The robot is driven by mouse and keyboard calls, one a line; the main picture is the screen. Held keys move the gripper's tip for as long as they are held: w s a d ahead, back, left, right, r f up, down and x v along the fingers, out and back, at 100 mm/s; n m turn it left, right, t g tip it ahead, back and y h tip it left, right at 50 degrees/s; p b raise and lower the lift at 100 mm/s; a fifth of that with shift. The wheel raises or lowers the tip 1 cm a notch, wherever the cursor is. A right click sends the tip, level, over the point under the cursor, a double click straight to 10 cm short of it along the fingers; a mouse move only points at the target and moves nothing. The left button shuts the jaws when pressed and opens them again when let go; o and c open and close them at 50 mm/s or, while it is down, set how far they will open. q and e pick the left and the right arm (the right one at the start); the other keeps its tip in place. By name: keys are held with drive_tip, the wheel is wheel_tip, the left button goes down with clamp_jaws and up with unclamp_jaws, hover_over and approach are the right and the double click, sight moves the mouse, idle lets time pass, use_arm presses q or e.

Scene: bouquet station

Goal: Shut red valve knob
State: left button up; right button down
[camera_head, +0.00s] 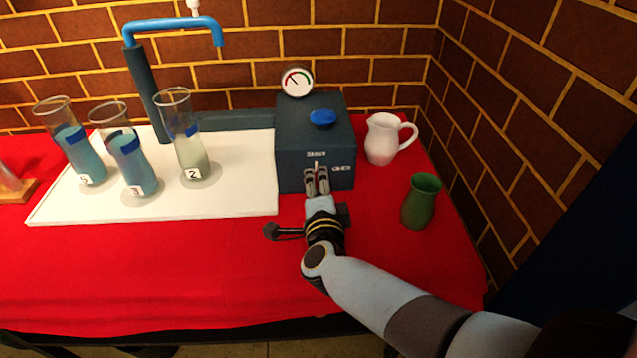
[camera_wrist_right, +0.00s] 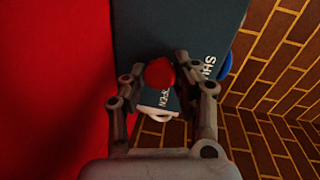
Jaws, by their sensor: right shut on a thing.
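The red valve knob (camera_wrist_right: 160,72) shows in the right wrist view on the dark face of the valve box (camera_head: 298,128). It lies between the fingers of my right gripper (camera_head: 317,180), which are closed on it. In the head view the fingers hide the knob at the box's front. The words OPEN and SHUT (camera_wrist_right: 209,68) are printed beside the knob; the second is partly cut off by a finger. A blue knob (camera_head: 323,118) sits on the box top, and a round gauge (camera_head: 297,81) stands behind it. My left gripper is not visible.
Several glass cylinders, including number 2 (camera_head: 190,150), stand on a white board (camera_head: 235,190) under a blue spout (camera_head: 180,23). A white pitcher (camera_head: 382,142) and green vase (camera_head: 420,203) stand right of the box. The red cloth (camera_head: 180,270) in front is clear.

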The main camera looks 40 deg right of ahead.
sight(317, 151)
drive_tip(key=c, duration=1)
unclamp_jaws()
drive_tip(key=o, duration=0.4)
drive_tip(key=r, duration=0.6)
drive_tip(key=shift+w+d+r, duration=0.15)
drive_tip(key=shift+w, duration=0.1)
drive_tip(key=r, duration=0.3)
drive_tip(key=shift+s+a+r, duration=0.25)
drive_tip(key=shift+s+r, duration=0.1)
drive_tip(key=shift+r, duration=0.05)
drive_tip(key=c, duration=0.4)
drive_tip(key=shift+w+d, duration=0.15)
drive_tip(key=shift+w, duration=0.05)
drive_tip(key=shift+s, duration=0.15)
